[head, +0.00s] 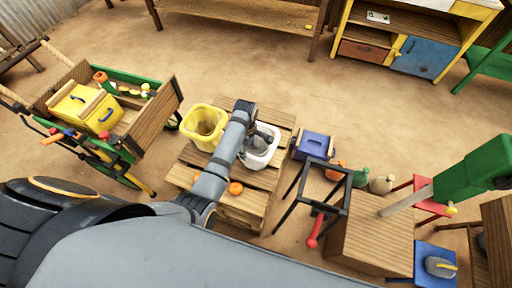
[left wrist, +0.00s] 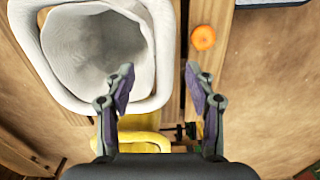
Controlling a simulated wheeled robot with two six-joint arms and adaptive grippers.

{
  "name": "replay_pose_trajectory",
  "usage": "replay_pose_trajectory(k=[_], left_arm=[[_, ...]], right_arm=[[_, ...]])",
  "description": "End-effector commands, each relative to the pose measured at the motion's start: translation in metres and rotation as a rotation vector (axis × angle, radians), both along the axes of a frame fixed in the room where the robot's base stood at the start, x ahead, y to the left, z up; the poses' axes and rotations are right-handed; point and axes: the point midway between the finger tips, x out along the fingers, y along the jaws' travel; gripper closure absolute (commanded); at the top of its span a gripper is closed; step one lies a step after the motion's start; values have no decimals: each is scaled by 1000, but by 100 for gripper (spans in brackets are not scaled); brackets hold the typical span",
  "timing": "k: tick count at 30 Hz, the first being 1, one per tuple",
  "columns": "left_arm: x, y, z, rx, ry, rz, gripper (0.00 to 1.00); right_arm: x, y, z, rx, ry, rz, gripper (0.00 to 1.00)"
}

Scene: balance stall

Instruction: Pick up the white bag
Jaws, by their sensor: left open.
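A white tub (head: 262,159) stands on the slatted wooden crate. A pale, crumpled, hollow thing (left wrist: 95,55) lies inside the tub in the left wrist view; it looks like the white bag, partly cut off at the top. My left gripper (head: 263,137) is over the tub in the head view. In the left wrist view my left gripper (left wrist: 160,75) is open and empty, with its fingertips by the tub's rim (left wrist: 150,103). My right gripper is not in view.
A yellow bucket (head: 205,124) stands left of the tub on the crate (head: 244,204). An orange ball (head: 236,188) lies in front. A blue box (head: 314,146) and a dark stand (head: 326,172) are to the right. A loaded cart (head: 165,103) is at left.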

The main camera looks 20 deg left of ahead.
Motion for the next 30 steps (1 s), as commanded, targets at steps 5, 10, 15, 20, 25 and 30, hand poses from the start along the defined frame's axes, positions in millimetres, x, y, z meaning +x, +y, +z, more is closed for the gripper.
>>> replay_pose_trajectory(k=[5, 10, 15, 20, 25, 30], left_arm=[[0, 0, -9, 0, 2, -1, 45], [0, 0, -40, -1, 3, -1, 45], [0, 0, -53, -1, -1, 0, 45], [0, 0, -53, -1, -1, 0, 45], [0, 0, -53, -1, -1, 0, 67], [0, 0, -52, -1, -1, 0, 90]], right_arm=[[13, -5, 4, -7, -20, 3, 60], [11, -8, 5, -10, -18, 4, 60], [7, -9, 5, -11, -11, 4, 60], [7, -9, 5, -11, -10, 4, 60], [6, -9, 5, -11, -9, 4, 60], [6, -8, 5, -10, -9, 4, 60]])
